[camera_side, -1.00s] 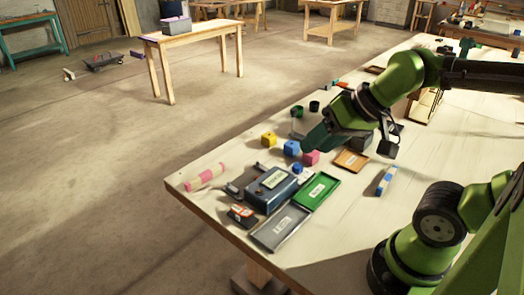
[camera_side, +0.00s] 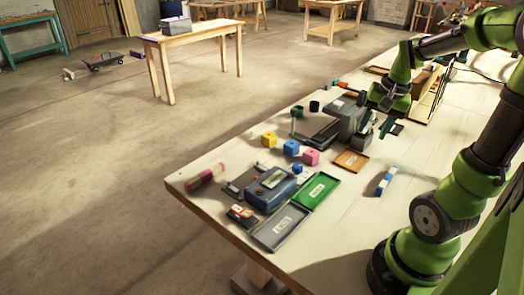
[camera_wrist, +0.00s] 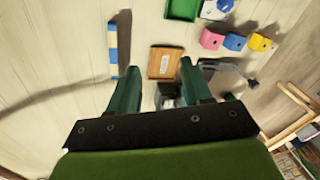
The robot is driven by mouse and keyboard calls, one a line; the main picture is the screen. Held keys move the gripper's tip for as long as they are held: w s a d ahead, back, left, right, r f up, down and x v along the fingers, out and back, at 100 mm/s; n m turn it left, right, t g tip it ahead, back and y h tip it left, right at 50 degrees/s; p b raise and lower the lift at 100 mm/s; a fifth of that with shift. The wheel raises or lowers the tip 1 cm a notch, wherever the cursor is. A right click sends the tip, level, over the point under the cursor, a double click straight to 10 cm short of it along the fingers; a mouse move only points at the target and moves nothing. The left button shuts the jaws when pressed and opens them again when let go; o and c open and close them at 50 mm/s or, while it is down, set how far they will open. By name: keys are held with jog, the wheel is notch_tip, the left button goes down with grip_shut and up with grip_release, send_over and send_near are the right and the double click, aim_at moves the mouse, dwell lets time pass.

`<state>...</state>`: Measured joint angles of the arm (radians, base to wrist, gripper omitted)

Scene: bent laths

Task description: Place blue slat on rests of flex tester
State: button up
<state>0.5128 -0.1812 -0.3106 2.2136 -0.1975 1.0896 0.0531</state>
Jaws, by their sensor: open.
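The blue slat (camera_side: 386,181), banded blue and white, lies on the bench right of the orange tray. It also shows in the wrist view (camera_wrist: 113,42), beyond and left of the left finger. A grey machine (camera_side: 348,118) with a dark base stands behind the orange tray; it may be the flex tester, but I cannot make out its rests. It is partly behind my fingers in the wrist view. My gripper (camera_side: 377,128) is open and empty beside the machine. Its two green fingers (camera_wrist: 158,72) are wide apart with nothing between them.
An orange tray (camera_side: 351,161), green tray (camera_side: 318,190) and grey tray (camera_side: 281,226) lie along the bench. A blue instrument box (camera_side: 270,189), yellow, blue and pink blocks and a pink-banded slat (camera_side: 206,177) are to the left. Bare bench surrounds the blue slat.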

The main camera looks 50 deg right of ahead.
jog(key=s+d+f+m+g, duration=0.1)
jog(key=s+d+m+g, duration=0.1)
jog(key=s+d+m, duration=0.4)
jog(key=n, duration=0.2)
send_over(388, 177)
jog(key=f, duration=1.1)
jog(key=shift+s+d+f, duration=0.15)
jog(key=shift+s+f, duration=0.15)
jog(key=shift+s, duration=0.05)
jog(key=shift+w+f, duration=0.2)
jog(key=shift+f, duration=1.15)
jog(key=shift+w+f, duration=0.15)
jog(key=shift+f, duration=1.15)
grip_shut()
